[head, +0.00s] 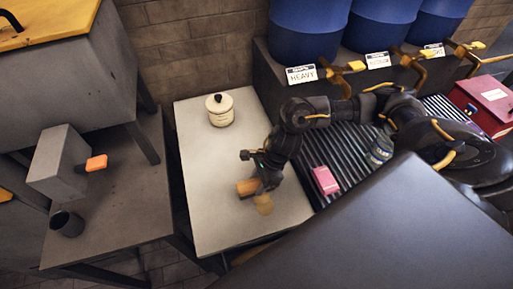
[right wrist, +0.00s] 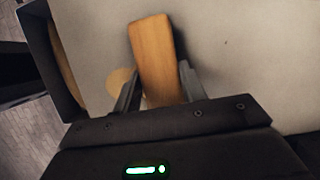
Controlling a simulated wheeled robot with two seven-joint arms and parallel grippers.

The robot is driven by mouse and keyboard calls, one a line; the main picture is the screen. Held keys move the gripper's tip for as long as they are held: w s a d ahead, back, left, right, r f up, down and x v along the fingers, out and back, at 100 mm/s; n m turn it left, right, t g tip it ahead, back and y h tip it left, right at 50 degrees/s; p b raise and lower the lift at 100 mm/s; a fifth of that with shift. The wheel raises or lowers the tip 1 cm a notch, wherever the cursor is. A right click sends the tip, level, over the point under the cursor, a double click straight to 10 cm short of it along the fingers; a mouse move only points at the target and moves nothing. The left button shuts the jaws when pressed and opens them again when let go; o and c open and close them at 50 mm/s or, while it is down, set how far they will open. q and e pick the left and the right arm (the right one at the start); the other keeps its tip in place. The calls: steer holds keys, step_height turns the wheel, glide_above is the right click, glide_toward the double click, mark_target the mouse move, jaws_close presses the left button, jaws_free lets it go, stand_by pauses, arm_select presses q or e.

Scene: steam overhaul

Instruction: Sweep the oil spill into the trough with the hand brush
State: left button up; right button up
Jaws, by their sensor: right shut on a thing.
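The hand brush shows as a wooden block (head: 246,187) over the pale table top; in the right wrist view its wooden body (right wrist: 154,50) stands between the fingers. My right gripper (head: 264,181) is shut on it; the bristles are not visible. A tan round patch (head: 264,204), which looks like the oil spill, lies on the table just beside the brush; part of it shows left of the fingers in the right wrist view (right wrist: 121,82). A dark-walled trough (right wrist: 42,45) with tan inside runs along the table edge in that view. My left gripper is not in view.
A pink block (head: 325,180) and a jar (head: 379,151) are on the ribbed rack to the right. Blue barrels (head: 308,25) stand behind. The table's left side is clear.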

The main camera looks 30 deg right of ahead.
steer(key=shift+s, duration=0.15)
steer(key=shift+s+a, duration=0.2)
steer(key=shift+s, duration=0.45)
steer(key=shift+s+a, duration=0.15)
steer(key=shift+s, duration=0.45)
steer(key=shift+s, duration=0.1)
steer(key=shift+s+a, duration=0.2)
steer(key=shift+s, duration=0.5)
steer(key=shift+s+a, duration=0.2)
steer(key=shift+s, duration=0.45)
steer(key=shift+s+a+f+b, duration=0.1)
steer(key=shift+s+a+b, duration=0.1)
steer(key=shift+s, duration=0.6)
steer(key=shift+s+a+f+b, duration=0.1)
steer(key=shift+s+a, duration=0.1)
steer(key=shift+s, duration=0.55)
steer(key=shift+s, duration=0.1)
steer(key=shift+s+a+r, duration=0.1)
steer(key=shift+s+a, duration=0.05)
steer(key=shift+s, duration=0.55)
steer(key=shift+s+a, duration=0.15)
steer(key=shift+s, duration=0.5)
